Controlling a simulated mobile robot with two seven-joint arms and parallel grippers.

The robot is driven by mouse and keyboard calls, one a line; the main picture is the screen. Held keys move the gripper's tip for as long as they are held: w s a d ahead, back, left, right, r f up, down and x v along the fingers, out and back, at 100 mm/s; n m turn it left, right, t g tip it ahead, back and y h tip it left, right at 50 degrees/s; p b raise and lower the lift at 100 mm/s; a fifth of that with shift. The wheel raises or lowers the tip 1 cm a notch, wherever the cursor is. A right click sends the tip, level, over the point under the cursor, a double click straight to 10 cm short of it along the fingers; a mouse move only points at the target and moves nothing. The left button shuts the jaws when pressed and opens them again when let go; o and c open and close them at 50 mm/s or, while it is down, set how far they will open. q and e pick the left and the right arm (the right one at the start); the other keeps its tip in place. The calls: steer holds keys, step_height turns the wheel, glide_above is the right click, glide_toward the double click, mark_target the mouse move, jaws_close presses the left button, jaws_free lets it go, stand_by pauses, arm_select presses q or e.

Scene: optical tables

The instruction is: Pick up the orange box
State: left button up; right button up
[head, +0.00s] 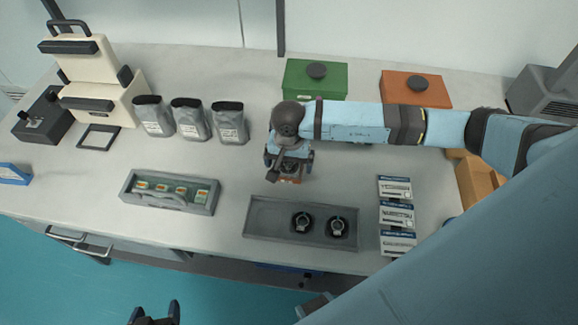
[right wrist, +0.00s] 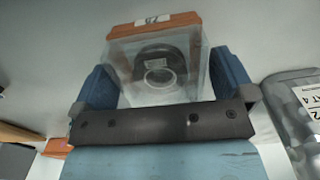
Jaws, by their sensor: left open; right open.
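A small clear box with an orange side (right wrist: 153,36) sits between the fingers of my right gripper (right wrist: 165,82) in the right wrist view. A dark ring-shaped item shows inside it. In the head view only a bit of its orange (head: 290,180) shows below my right gripper (head: 289,165), which hides the rest. The right gripper is open around it; contact cannot be told. A larger orange box with a black knob (head: 428,88) stands at the back right, partly behind my right arm. My left gripper (head: 155,314) is open and empty at the bottom edge.
A grey tray (head: 270,225) with two dark round items lies in front of the right gripper. A grey case (head: 135,189), several pouches (head: 190,122), a green box (head: 315,78) and labelled cards (head: 396,215) stand around. An orange-brown box (head: 475,185) is partly hidden at right.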

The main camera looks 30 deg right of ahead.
steer(key=c, duration=0.8)
step_height(320, 180, up, 20)
steer(key=shift+r+b, duration=0.1)
steer(key=shift+b, duration=1)
